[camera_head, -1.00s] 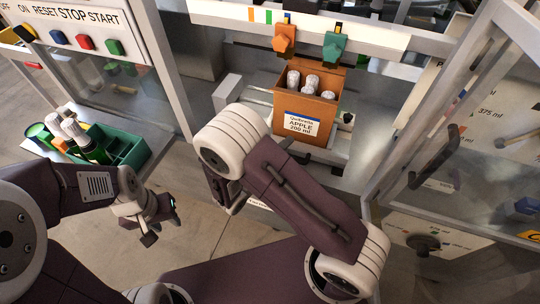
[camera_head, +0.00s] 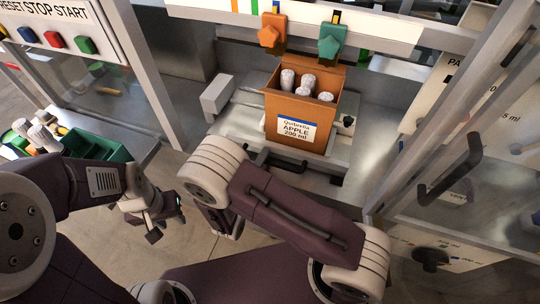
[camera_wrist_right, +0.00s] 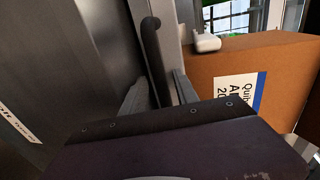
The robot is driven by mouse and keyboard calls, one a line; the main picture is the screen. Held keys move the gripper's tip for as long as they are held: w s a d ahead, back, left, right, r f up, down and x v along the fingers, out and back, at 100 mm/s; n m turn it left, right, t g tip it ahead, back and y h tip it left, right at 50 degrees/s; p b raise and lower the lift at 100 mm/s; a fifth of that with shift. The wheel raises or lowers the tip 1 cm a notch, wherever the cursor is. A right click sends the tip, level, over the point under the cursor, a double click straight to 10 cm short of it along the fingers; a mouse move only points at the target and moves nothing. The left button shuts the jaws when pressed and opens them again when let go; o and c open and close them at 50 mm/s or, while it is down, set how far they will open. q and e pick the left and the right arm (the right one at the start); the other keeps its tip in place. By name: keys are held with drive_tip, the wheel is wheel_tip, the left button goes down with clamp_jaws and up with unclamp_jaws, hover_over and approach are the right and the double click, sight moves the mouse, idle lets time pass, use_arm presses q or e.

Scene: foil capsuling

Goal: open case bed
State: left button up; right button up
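The case bed (camera_head: 240,128) is a metal platform under the machine's frame, with a dark bar handle (camera_head: 275,166) along its front. An orange-brown carton (camera_head: 290,112) labelled APPLE 200 ml stands on it, holding several white-topped bottles. My right gripper is mostly hidden below its wrist in the head view. In the right wrist view its fingers (camera_wrist_right: 160,88) are apart, with the dark handle bar (camera_wrist_right: 152,45) showing between them; contact cannot be told. The carton is at the right there (camera_wrist_right: 285,75). My left gripper (camera_head: 166,221) is open and empty over the floor.
A green tray (camera_head: 105,147) with bottles sits at the left. Orange (camera_head: 271,33) and green (camera_head: 332,41) knobs hang above the carton. A framed panel door with a black handle (camera_head: 452,172) stands at the right. Buttons (camera_head: 54,40) are at top left.

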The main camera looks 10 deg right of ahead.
drive_tip(key=shift+s+a+r, duration=0.1)
drive_tip(key=shift+s+r, duration=0.05)
drive_tip(key=shift+s, duration=0.15)
drive_tip(key=c, duration=0.3)
clamp_jaws()
drive_tip(key=shift+r, duration=0.1)
idle(0.7)
